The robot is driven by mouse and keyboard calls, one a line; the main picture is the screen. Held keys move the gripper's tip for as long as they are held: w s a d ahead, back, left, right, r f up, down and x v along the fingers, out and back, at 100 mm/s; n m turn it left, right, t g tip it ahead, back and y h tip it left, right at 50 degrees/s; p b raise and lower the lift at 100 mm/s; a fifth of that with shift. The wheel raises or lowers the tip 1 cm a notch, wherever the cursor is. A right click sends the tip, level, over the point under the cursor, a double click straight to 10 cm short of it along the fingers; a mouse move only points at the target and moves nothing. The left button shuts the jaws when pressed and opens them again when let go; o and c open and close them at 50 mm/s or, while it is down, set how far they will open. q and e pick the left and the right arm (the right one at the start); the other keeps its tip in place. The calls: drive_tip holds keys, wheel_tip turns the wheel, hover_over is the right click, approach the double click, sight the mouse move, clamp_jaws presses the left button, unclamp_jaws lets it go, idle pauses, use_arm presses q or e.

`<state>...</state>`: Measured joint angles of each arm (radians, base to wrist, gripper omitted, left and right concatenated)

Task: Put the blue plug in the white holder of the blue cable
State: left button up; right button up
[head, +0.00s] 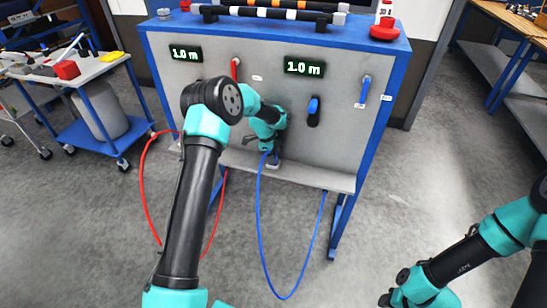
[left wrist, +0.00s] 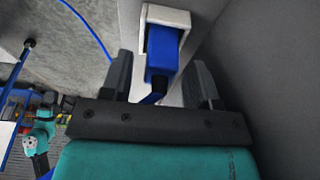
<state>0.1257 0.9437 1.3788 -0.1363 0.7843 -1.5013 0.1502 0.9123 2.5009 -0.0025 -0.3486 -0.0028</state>
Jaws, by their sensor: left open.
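In the left wrist view, the blue plug (left wrist: 161,68) sits in the mouth of a white holder (left wrist: 176,16), with its cable end toward my gripper. My left gripper (left wrist: 160,78) is open, with one dark finger on each side of the plug. Gaps show between the fingers and the plug. In the head view, my left gripper (head: 271,157) is low at the bench's front panel, partly hidden by my own wrist. The blue cable (head: 264,245) hangs from there in a loop below the ledge.
The blue-framed bench (head: 215,145) has a grey panel with two 1.0 m displays (head: 304,67) and a black fitting with a blue part (head: 313,108). A red cable (head: 143,190) hangs at left. A cart (head: 85,75) stands further left. The floor at right is clear.

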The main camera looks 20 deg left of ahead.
use_arm(q)
drive_tip(key=v, duration=1.1)
idle(1.2)
